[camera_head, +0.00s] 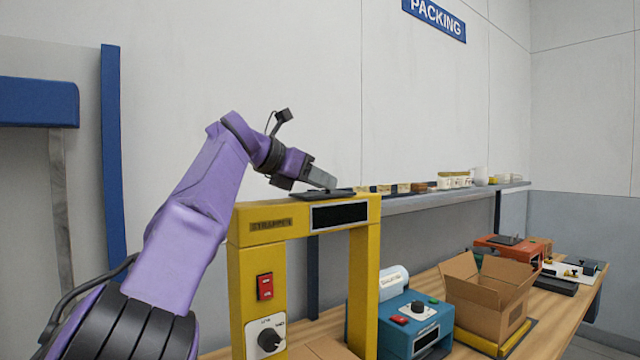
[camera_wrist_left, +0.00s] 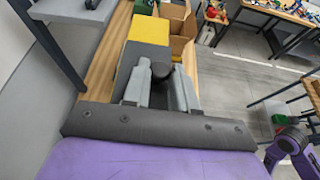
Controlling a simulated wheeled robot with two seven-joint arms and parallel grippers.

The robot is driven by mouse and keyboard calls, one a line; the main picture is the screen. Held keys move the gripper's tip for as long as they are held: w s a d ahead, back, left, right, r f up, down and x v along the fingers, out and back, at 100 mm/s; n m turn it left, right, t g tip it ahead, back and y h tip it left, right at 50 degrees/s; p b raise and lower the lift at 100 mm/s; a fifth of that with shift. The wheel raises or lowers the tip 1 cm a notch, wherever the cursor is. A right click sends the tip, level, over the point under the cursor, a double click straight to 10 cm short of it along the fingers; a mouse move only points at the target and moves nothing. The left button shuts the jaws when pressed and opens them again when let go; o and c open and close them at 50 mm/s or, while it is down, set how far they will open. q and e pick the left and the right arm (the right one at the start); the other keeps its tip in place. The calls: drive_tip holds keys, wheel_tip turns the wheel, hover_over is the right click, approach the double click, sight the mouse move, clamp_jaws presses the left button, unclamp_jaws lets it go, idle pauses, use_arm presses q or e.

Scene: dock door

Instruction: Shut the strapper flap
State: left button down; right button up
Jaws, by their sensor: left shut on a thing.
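The strapper (camera_head: 257,241) is a yellow arch-shaped machine with a red switch and a dial on its left post. Its dark grey flap (camera_head: 340,194) lies about flat on top of the crossbar, above a black window. I cannot tell from here whether it is fully down. My left gripper (camera_head: 325,184) reaches the flap from the upper left. In the left wrist view its fingers (camera_wrist_left: 158,88) stand on both sides of a black knob (camera_wrist_left: 160,70) on the flap and are shut on it. My right gripper is not in view.
A wooden bench (camera_head: 560,312) holds a teal device (camera_head: 405,318), an open cardboard box (camera_head: 485,300) and an orange machine (camera_head: 512,246). A wall shelf (camera_head: 430,201) with small goods runs behind the strapper.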

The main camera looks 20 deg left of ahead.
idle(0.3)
use_arm(q)
drive_tip(key=c, duration=0.9)
unclamp_jaws()
drive_tip(key=shift+s+a+r, duration=0.1)
drive_tip(key=shift+s+a, duration=0.15)
drive_tip(key=shift+s, duration=0.05)
wheel_tip(320, 180, up, 3)
drive_tip(key=b, duration=0.2)
hover_over(279, 203)
drive_tip(key=shift+r, duration=0.2)
drive_tip(key=shift+s+a+r, duration=0.15)
drive_tip(key=shift+s+r, duration=0.05)
